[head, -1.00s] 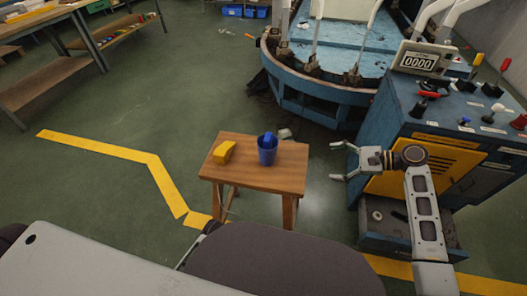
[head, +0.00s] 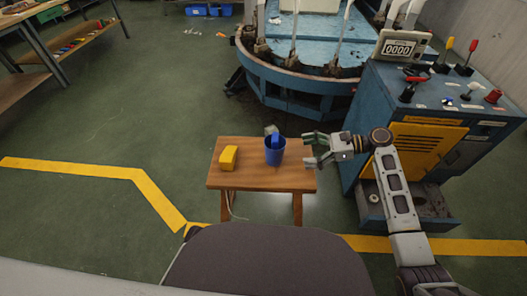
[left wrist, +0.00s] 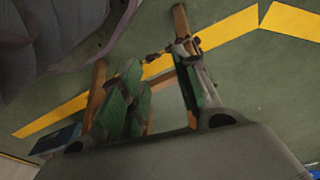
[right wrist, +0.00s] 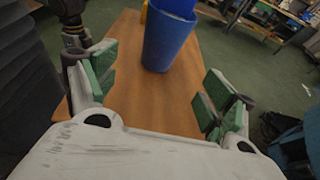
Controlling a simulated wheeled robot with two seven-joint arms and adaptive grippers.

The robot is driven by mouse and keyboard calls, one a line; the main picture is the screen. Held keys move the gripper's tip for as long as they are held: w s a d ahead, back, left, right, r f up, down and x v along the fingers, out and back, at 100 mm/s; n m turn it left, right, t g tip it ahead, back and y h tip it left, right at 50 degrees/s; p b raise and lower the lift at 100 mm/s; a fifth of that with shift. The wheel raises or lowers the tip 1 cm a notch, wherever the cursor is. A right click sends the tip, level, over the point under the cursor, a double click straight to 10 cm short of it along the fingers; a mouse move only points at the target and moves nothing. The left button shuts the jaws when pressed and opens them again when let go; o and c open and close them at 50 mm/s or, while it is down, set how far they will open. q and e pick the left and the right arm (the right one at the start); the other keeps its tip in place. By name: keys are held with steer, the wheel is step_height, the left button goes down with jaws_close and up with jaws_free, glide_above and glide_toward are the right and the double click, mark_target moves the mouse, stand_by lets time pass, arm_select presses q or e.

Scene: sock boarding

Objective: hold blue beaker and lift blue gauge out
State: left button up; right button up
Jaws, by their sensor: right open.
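The blue beaker (head: 275,155) stands upright on a small wooden stool (head: 262,180), right of its middle. The blue gauge (head: 275,140) stands inside it, with its top above the rim; its lower part is hidden. My right gripper (head: 309,151) is open and empty, just right of the beaker, fingers pointing at it. In the right wrist view the beaker (right wrist: 167,42) is ahead, between the spread green-padded fingers but beyond their tips. My left gripper (left wrist: 162,85) shows only in the left wrist view, its fingers apart with nothing between them.
A yellow block (head: 228,158) sits left of the beaker on the stool. A blue control cabinet (head: 365,115) stands to the right, and a round blue machine (head: 300,95) behind. Green floor is open to the left.

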mark_target(280, 154)
arm_select(q)
steer(key=shift+a, duration=0.35)
arm_select(e)
steer(key=shift+a, duration=0.35)
arm_select(q)
steer(key=shift+r, duration=0.15)
arm_select(e)
steer(key=shift+a+f, duration=0.1)
steer(key=shift+a, duration=0.05)
